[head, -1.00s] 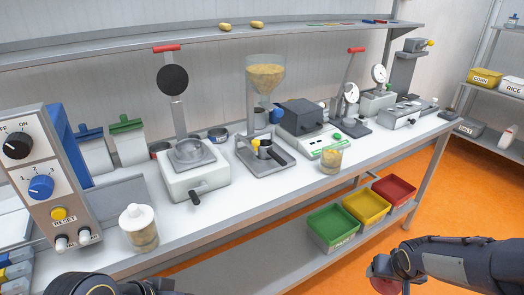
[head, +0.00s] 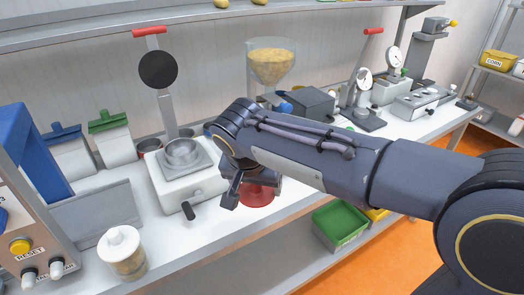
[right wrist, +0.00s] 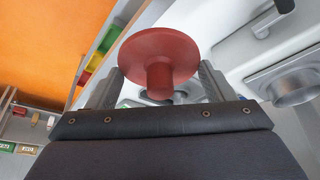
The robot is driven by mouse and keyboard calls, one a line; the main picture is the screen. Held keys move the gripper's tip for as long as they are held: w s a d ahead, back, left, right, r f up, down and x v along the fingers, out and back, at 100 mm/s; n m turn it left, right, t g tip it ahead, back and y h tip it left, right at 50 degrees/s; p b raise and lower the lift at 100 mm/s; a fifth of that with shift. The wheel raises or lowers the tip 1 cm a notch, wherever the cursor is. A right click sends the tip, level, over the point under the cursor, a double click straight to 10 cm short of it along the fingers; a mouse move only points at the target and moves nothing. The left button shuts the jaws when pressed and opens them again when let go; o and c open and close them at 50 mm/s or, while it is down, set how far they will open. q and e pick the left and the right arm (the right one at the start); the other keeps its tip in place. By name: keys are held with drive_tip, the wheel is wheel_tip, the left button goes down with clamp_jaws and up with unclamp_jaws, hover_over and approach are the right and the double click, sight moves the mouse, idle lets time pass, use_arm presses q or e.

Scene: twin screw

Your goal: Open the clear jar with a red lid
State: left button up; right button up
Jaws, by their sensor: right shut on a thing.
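A red round lid with a stem (head: 258,195) is held by my right gripper (head: 240,188), over the front edge of the workbench. In the right wrist view the red disc and its stem (right wrist: 159,77) sit between the two fingers. My right gripper is shut on it. A clear jar with a white lid (head: 122,256) and yellowish contents stands at the front left of the bench. An open clear jar seen earlier is now hidden, probably behind my right arm. My left gripper is not in view.
A white machine with a metal cup (head: 182,155) and black handle stands left of my right gripper. A hopper of yellow grain (head: 271,65) is behind my arm. A control box (head: 35,245) stands at left. A green bin (head: 340,222) sits on the lower shelf.

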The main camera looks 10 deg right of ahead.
drive_tip(key=w+f, duration=0.2)
drive_tip(key=w, duration=0.2)
drive_tip(key=w+d+f+p, duration=0.1)
drive_tip(key=w+f, duration=0.2)
drive_tip(key=w, duration=0.1)
drive_tip(key=w+f+p, duration=0.1)
drive_tip(key=w+f, duration=0.2)
drive_tip(key=w, duration=0.1)
drive_tip(key=shift+d+f, duration=0.15)
drive_tip(key=shift+d, duration=0.2)
drive_tip(key=shift+w+f, duration=0.15)
drive_tip(key=shift+f, duration=0.1)
drive_tip(key=x, duration=0.3)
drive_tip(key=shift+s+a+f, duration=0.15)
drive_tip(key=shift+s+f, duration=0.05)
drive_tip(key=shift+f, duration=0.3)
drive_tip(key=shift+f, duration=0.15)
drive_tip(key=o, duration=0.8)
